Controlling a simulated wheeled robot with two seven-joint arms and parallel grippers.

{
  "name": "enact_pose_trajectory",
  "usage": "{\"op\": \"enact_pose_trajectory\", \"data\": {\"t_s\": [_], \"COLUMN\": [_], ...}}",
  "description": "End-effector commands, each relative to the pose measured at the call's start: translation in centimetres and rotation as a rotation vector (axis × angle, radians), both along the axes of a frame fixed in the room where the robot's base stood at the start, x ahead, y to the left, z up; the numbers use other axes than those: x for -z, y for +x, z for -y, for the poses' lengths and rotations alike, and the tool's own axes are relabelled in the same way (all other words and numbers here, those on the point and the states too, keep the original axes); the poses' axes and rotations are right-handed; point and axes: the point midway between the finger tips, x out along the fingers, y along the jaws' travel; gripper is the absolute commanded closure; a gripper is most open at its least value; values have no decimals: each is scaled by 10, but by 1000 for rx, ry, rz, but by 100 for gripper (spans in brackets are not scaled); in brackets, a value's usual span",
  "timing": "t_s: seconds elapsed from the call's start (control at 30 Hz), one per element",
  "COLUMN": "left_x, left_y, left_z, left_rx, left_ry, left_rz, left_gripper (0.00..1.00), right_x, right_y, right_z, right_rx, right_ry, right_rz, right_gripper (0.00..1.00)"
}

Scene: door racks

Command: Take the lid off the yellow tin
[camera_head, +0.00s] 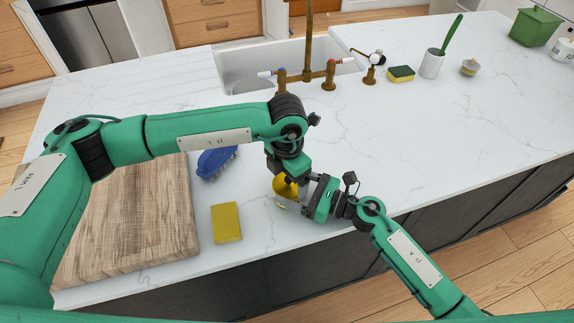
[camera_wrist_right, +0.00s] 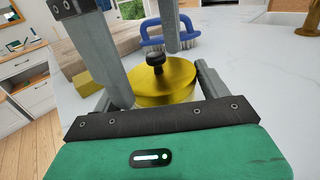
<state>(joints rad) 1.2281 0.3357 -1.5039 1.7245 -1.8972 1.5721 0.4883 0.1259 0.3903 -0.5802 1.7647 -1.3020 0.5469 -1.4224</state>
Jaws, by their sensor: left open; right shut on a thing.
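The yellow tin (camera_head: 285,190) stands on the white counter near its front edge, partly hidden by my grippers in the head view. In the right wrist view its round golden lid (camera_wrist_right: 178,78) is on top, with a black knob (camera_wrist_right: 155,64) at its middle. My right gripper (camera_head: 293,203) comes from the right and is shut on the tin, one finger at each side. My left gripper (camera_head: 288,180) points down from above and is open. In the right wrist view its two grey fingers stand on either side of the knob, apart from it.
A yellow block (camera_head: 226,223) and a blue brush (camera_head: 216,162) lie left of the tin. A wooden board (camera_head: 140,222) covers the front left. The sink (camera_head: 240,72) and brown taps are behind.

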Motion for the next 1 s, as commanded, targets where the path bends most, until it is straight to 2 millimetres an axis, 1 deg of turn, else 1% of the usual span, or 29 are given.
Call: {"op": "enact_pose_trajectory", "data": {"t_s": [0.13, 0.37, 0.4, 0.47, 0.5, 0.6, 0.77, 1.0], "left_x": [7, 8, 8, 8, 8, 8, 6, -3], "left_y": [0, 0, 0, 0, 0, 0, 0, 1], "left_z": [0, 0, 0, 0, 0, 0, 0, 0], "left_rx": [0, 0, 0, 1, 1, 0, 0, 1], "left_ry": [0, 1, 1, 1, 1, 1, 1, -1], "left_rz": [0, 1, 1, 1, 1, 1, 1, 2], "left_gripper": [9, 9, 12, 23, 31, 48, 48, 48], "right_x": [0, 0, 0, 0, 0, 0, 0, 1], "right_y": [0, 0, 0, 0, 0, 0, 0, 0], "right_z": [0, 0, 0, 0, 0, 0, 0, 1], "right_rx": [0, 1, 1, 0, 0, 0, 0, 1], "right_ry": [0, 0, 0, 0, 0, 0, 0, -3], "right_rz": [0, 0, 0, 0, 0, 0, 0, 0], "right_gripper": [64, 64, 64, 64, 64, 64, 64, 64]}}
